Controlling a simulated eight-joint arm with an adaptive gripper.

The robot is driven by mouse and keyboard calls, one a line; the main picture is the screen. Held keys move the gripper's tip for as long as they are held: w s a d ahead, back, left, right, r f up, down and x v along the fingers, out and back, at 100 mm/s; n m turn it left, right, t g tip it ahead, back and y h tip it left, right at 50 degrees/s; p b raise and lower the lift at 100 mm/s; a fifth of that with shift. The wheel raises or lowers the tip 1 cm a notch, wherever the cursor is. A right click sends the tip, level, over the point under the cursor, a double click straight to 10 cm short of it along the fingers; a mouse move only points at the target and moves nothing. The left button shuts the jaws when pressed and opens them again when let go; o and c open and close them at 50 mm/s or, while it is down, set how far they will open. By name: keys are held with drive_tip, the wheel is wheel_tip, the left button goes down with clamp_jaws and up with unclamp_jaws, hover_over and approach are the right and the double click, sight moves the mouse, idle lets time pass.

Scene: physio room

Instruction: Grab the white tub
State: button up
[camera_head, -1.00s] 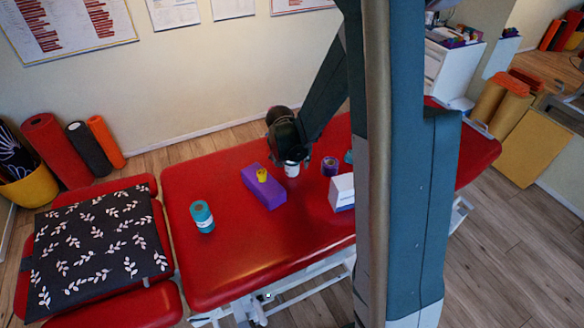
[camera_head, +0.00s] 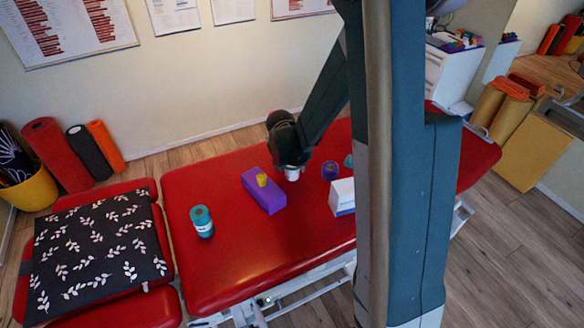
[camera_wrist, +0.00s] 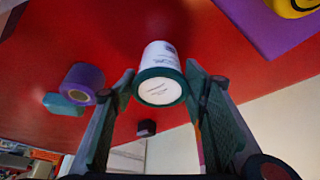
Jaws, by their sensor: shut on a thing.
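The white tub (camera_wrist: 163,52) has a dark green rim and a pale round lid with small print facing the wrist camera. My gripper (camera_wrist: 159,78) has one finger on each side of it, shut on the tub near its lid. In the head view the tub (camera_head: 292,175) shows as a small white shape under my gripper (camera_head: 290,164), over the red treatment table (camera_head: 245,265). The fingers hide part of it there. I cannot tell whether its base touches the table.
Left of the tub lies a purple block (camera_head: 265,192) with a yellow smiley ball (camera_head: 262,179) on it. To its right are a purple roll (camera_head: 329,170) and a white box (camera_head: 343,196). The table's front is clear.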

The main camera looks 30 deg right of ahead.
drive_tip(key=shift+r+p, duration=1.4)
drive_tip(key=shift+r, duration=3.55)
